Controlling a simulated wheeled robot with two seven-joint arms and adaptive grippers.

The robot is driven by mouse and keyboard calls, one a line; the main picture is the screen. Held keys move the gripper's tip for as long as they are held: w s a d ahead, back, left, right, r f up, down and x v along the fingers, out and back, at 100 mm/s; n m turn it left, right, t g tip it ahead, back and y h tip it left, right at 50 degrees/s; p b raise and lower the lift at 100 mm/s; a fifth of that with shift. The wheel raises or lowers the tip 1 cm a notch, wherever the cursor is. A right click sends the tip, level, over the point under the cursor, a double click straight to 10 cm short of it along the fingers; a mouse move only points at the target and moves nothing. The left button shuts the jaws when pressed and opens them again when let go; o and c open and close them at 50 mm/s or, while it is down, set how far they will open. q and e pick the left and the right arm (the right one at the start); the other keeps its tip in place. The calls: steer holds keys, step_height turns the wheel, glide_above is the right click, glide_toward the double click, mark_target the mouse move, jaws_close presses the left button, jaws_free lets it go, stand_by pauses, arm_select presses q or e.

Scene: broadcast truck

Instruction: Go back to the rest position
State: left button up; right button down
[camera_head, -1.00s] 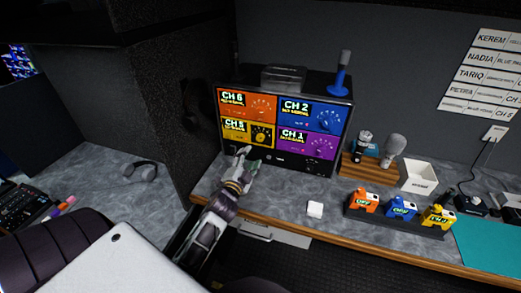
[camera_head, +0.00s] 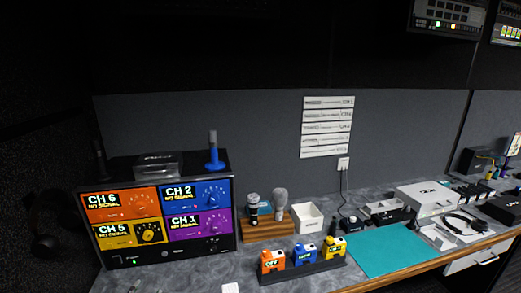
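Neither of my grippers shows clearly in the head view; no arm is in the picture. The receiver unit (camera_head: 160,250) with four coloured channel panels stands on the grey desk at the left. Its orange CH 6, blue CH 2, yellow CH 5 and purple CH 1 panels face me, and the legible ones read NO SIGNAL. A blue-based microphone (camera_head: 213,152) stands upright on top of it, beside a dark box (camera_head: 158,165).
A rack with orange, blue and yellow packs (camera_head: 304,255) sits at the desk's front. Behind it are a wooden holder (camera_head: 267,229) with two microphones and a white box (camera_head: 307,218). A teal mat (camera_head: 388,250) lies right. Headphones (camera_head: 466,221) and boxes stand farther right.

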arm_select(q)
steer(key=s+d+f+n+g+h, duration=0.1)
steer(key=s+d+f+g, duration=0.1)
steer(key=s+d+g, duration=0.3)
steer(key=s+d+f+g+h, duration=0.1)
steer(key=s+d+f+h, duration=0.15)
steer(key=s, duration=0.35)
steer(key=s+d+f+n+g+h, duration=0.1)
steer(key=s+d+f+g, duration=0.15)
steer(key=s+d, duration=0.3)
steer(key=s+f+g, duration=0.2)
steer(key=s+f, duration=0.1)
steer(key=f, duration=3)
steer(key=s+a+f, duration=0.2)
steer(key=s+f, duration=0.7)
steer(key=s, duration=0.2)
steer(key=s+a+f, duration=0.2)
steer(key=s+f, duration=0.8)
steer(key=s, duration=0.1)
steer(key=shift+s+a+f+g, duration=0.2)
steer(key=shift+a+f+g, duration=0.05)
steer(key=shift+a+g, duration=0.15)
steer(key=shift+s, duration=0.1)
